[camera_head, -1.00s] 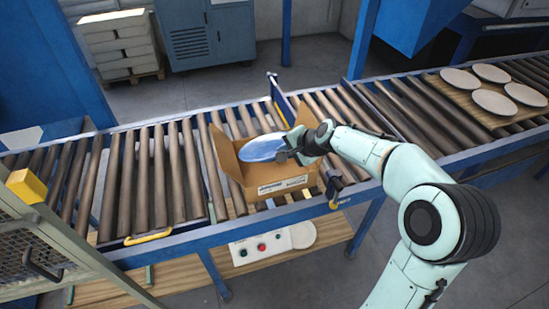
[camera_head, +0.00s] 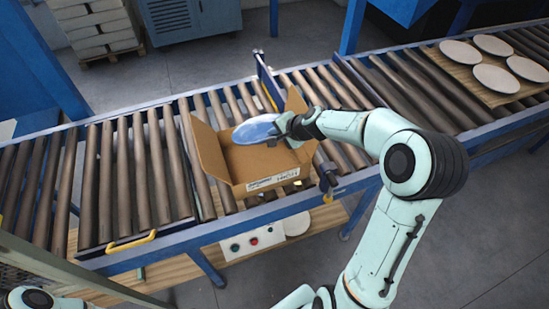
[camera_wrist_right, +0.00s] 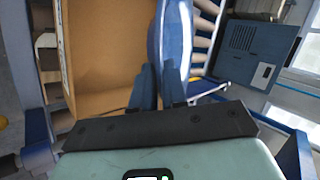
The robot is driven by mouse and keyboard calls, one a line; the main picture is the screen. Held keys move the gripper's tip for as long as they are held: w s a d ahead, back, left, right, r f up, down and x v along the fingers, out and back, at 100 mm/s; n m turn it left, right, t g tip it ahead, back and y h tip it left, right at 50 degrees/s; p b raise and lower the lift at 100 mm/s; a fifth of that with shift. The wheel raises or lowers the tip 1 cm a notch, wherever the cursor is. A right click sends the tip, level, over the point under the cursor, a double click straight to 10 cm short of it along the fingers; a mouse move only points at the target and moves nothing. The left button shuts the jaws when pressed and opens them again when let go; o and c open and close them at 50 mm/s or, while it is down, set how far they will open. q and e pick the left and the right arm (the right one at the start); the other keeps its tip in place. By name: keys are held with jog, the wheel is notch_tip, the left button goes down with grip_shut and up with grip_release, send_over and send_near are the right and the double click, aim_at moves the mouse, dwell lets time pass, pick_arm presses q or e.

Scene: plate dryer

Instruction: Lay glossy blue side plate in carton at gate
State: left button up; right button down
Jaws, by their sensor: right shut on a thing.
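The glossy blue side plate (camera_head: 254,131) is held over the open carton, in the back part of its opening. My right gripper (camera_head: 279,129) is shut on the plate's right edge. In the right wrist view the plate (camera_wrist_right: 171,40) is seen nearly edge-on between the fingers (camera_wrist_right: 158,88), beside the carton's brown inside (camera_wrist_right: 105,45). The cardboard carton (camera_head: 264,186) stands on the rollers with its flaps open, next to the blue gate (camera_head: 264,72). Part of the carton's back is hidden by the plate and gripper.
Several pale plates (camera_head: 492,45) lie on a wooden board (camera_head: 447,64) on the conveyor at the upper right. A control box with buttons (camera_head: 252,243) sits on the shelf below. Rollers (camera_head: 140,180) left of the carton are bare.

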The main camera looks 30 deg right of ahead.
notch_tip(320, 180, down, 12)
jog(key=b, duration=0.3)
jog(key=shift+b, duration=0.35)
jog(key=shift+s+f, duration=0.25)
jog(key=shift+f, duration=0.05)
pick_arm(q)
jog(key=s+f, duration=0.5)
jog(key=f, duration=0.1)
jog(key=shift+s+g, duration=0.3)
jog(key=shift+s, duration=0.1)
jog(key=shift+w, duration=0.1)
pick_arm(e)
jog(key=shift+w, duration=0.15)
